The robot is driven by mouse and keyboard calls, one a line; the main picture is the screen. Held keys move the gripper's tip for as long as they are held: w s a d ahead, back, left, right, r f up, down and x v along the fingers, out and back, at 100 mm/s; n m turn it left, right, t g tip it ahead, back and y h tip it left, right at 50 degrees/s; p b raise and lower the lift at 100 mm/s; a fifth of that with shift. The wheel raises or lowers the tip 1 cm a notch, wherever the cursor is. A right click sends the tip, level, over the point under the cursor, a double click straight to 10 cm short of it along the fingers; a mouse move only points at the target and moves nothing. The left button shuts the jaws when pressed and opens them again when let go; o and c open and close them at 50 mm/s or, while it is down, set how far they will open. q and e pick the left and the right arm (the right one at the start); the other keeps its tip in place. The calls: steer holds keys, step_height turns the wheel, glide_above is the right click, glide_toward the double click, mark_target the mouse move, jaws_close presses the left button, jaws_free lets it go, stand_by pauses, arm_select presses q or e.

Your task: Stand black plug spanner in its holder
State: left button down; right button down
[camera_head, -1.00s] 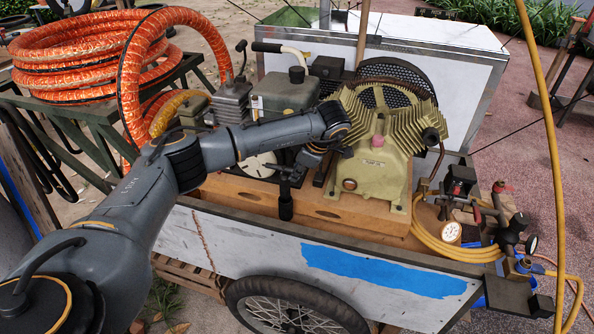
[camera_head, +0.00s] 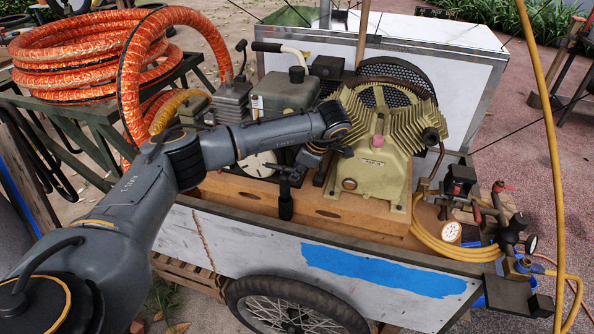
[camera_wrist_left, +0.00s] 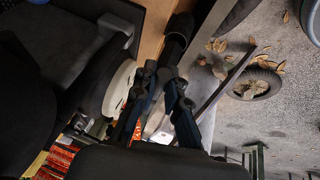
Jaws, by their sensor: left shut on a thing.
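My left gripper (camera_head: 290,173) hangs over the near edge of the cart's wooden base, in front of the green compressor. It is shut on the black plug spanner (camera_head: 286,205), a short dark cylinder that points down, roughly upright, below the fingers. In the left wrist view, the two fingers (camera_wrist_left: 160,72) close near the spanner (camera_wrist_left: 180,27), whose dark round end shows beyond them. The wooden base (camera_head: 370,232) has dark oval slots in its front face. I cannot clearly make out the spanner's holder. My right gripper is not in view.
The ribbed green compressor (camera_head: 378,172) stands just right of the gripper. The grey engine (camera_head: 288,96) is behind my forearm. A pressure gauge (camera_head: 451,231) and yellow hose lie at the right. The white cart side (camera_head: 240,242) drops away in front.

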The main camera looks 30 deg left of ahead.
arm_select(q)
steer(key=shift+f, duration=0.15)
steer(key=shift+f+b, duration=2.8)
steer(key=shift+f, duration=1.35)
steer(key=c, duration=1.3)
jaws_free()
steer(key=shift+o, duration=0.5)
steer(key=shift+o, duration=1.1)
steer(key=shift+r, duration=0.1)
steer(key=shift+r+p, duration=2.1)
steer(key=shift+r, duration=0.85)
